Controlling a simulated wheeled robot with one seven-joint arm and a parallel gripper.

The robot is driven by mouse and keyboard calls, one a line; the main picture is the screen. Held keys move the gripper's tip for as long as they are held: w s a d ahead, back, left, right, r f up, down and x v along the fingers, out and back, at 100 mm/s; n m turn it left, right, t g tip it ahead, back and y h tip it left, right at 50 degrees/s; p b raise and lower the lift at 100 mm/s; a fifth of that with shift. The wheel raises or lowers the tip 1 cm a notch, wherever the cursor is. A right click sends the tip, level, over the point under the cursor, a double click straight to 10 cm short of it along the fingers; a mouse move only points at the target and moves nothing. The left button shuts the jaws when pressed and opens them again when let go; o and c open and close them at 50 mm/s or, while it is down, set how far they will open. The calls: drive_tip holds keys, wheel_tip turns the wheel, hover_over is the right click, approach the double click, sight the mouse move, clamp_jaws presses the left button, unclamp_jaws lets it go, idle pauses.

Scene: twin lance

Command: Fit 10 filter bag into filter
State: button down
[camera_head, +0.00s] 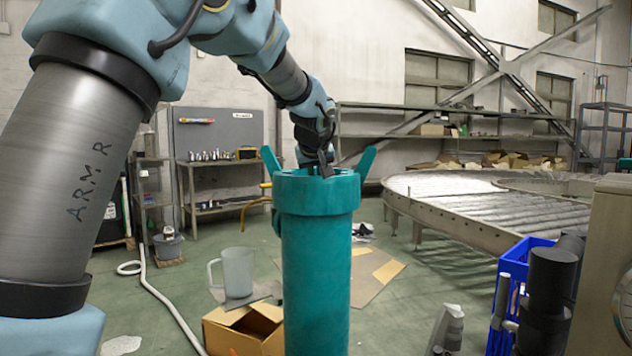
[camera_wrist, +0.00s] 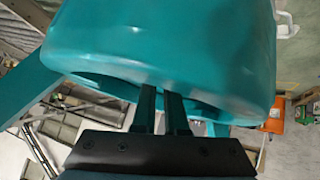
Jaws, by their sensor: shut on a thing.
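The filter (camera_head: 316,265) is an upright teal cylinder with a wider collar and lugs flaring out at its top, in the middle of the head view. My gripper (camera_head: 326,168) is at the filter's mouth, pointing down behind the near rim. In the wrist view the teal collar (camera_wrist: 170,40) fills the upper part. The two dark fingers (camera_wrist: 163,108) are close together and reach to the collar's edge, where their tips are hard to see. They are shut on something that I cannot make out. No filter bag can be made out; the filter's inside is hidden.
A blue crate (camera_head: 511,290) and black cylinders (camera_head: 548,285) stand at the right. A roller conveyor (camera_head: 480,215) curves behind them. A cardboard box (camera_head: 243,330) and a translucent jug (camera_head: 236,272) are on the floor at left. A white hose (camera_head: 165,300) runs along the floor.

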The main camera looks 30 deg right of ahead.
drive_tip(key=shift+f+b, duration=0.4)
drive_tip(key=shift+f, duration=0.15)
drive_tip(key=c, duration=0.9)
unclamp_jaws()
drive_tip(key=v, duration=1)
drive_tip(key=shift+s+a+r, duration=0.15)
drive_tip(key=shift+s+r, duration=0.1)
